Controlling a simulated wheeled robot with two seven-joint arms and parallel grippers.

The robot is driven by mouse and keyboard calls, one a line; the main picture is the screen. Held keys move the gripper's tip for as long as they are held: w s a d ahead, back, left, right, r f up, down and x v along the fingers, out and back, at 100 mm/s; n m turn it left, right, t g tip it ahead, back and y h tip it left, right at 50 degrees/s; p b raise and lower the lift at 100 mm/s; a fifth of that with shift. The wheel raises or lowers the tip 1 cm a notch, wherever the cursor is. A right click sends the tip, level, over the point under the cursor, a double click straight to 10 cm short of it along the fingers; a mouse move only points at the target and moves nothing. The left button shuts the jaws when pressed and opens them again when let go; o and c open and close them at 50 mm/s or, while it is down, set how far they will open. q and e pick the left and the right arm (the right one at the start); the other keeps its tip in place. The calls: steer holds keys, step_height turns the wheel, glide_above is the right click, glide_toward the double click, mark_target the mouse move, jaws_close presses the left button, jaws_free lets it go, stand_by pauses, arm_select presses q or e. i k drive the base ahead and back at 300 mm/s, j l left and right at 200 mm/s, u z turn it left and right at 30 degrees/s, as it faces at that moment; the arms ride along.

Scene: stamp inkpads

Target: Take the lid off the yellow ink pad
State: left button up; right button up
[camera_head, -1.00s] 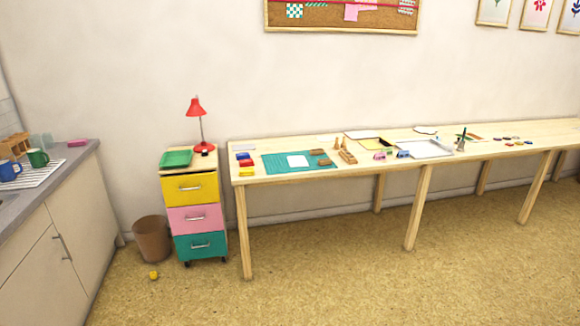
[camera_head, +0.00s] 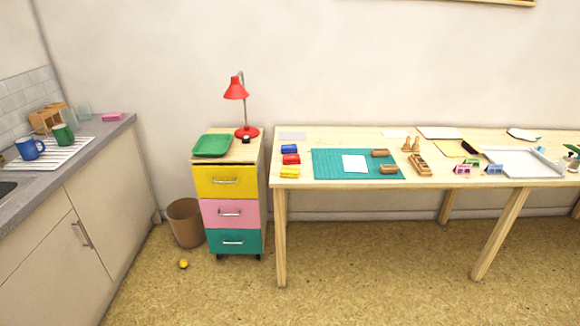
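The yellow ink pad (camera_head: 289,172) is a small yellow block at the left front edge of the wooden table (camera_head: 300,138). It looks closed, but it is too small to tell for sure. A red ink pad (camera_head: 291,159) and a blue ink pad (camera_head: 289,149) lie behind it in a row. Neither of my grippers shows in the view.
A teal mat (camera_head: 330,168) with a white paper (camera_head: 354,164) lies right of the pads, with wooden stamps (camera_head: 389,169) on it. A drawer cabinet (camera_head: 229,207) with a red lamp (camera_head: 237,95) stands left of the table. A bin (camera_head: 186,222) and a yellow ball (camera_head: 183,264) are on the floor.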

mark_target(285, 170)
steer(key=i+l, duration=2.2)
steer(key=u, duration=1.3)
